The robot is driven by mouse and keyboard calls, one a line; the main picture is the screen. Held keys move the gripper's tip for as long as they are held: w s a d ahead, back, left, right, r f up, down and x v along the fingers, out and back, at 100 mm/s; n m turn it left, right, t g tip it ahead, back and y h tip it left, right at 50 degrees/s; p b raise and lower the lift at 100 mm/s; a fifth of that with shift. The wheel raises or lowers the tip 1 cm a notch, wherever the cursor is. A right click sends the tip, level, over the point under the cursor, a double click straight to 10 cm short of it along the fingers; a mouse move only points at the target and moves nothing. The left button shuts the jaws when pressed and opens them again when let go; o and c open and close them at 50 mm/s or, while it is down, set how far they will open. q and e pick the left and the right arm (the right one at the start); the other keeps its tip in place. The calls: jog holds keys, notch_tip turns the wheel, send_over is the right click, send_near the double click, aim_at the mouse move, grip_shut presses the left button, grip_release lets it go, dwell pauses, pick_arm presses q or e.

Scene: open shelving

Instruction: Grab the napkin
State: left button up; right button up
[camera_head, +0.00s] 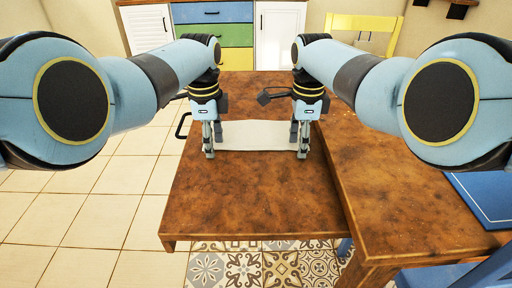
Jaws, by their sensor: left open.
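A white napkin (256,135) lies spread on the brown tabletop (255,190). My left gripper (213,146) points down at the napkin's left edge, its two fingers a little apart. My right gripper (299,147) points down at the napkin's right edge in a matching pose, its fingers also apart. Whether the fingertips touch the napkin or the table is hard to tell. Parts of the napkin's two side edges are hidden behind the fingers.
A second brown table section (400,190) adjoins on the right, with a blue item (480,195) at its right edge. A yellow chair (365,25) stands behind. A cabinet with coloured drawers (232,35) is at the back. The tabletop in front of the napkin is clear.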

pick_arm(q)
jog(key=shift+s+f, duration=0.2)
jog(key=shift+f, duration=0.1)
grip_shut()
pick_arm(e)
jog(key=shift+s+f, duration=0.15)
jog(key=shift+f, duration=0.1)
grip_shut()
pick_arm(q)
jog(key=shift+s+f, duration=0.1)
pick_arm(e)
jog(key=shift+s+f, duration=0.1)
